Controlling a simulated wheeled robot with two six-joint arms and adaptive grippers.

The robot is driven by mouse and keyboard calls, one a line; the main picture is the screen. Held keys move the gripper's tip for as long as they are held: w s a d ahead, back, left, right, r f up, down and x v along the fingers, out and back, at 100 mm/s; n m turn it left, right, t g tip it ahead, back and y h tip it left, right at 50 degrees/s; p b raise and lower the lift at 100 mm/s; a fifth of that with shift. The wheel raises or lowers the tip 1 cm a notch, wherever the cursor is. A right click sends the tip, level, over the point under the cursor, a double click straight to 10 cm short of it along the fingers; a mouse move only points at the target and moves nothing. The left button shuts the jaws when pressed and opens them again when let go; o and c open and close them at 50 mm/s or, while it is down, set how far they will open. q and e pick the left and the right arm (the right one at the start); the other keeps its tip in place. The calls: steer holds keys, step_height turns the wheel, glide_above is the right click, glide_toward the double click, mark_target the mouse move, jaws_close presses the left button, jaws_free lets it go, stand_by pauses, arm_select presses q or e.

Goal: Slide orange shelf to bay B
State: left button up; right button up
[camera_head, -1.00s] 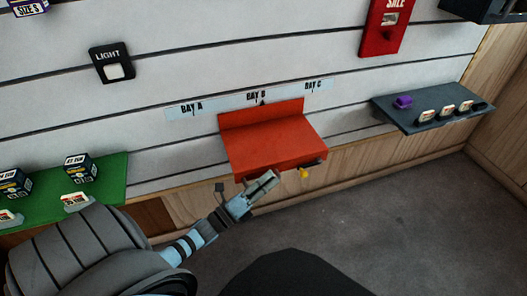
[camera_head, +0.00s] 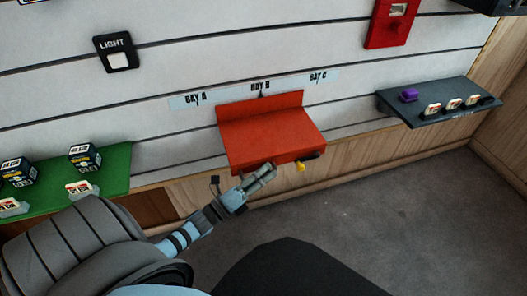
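The orange-red shelf (camera_head: 270,132) is mounted on the white slatted wall, below the label strip (camera_head: 288,91) marked BAY A, BAY B and BAY C. A small dark pointer at its back edge lines up closely with the BAY B mark. A yellow knob (camera_head: 300,167) shows under the shelf's front right. My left gripper (camera_head: 270,171) is at the shelf's front edge, left of the knob. Its fingers look close together, but their gap is unclear, as is whether they touch the shelf. My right gripper is not in view.
A green shelf (camera_head: 115,178) with boxes is at left. A dark grey shelf (camera_head: 440,100) with a purple item (camera_head: 409,95) and several cards is at right. A light switch (camera_head: 117,53) and red sign (camera_head: 392,25) are on the wall. The floor at right is clear.

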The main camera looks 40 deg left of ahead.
arm_select(q)
steer(key=v, duration=1.2)
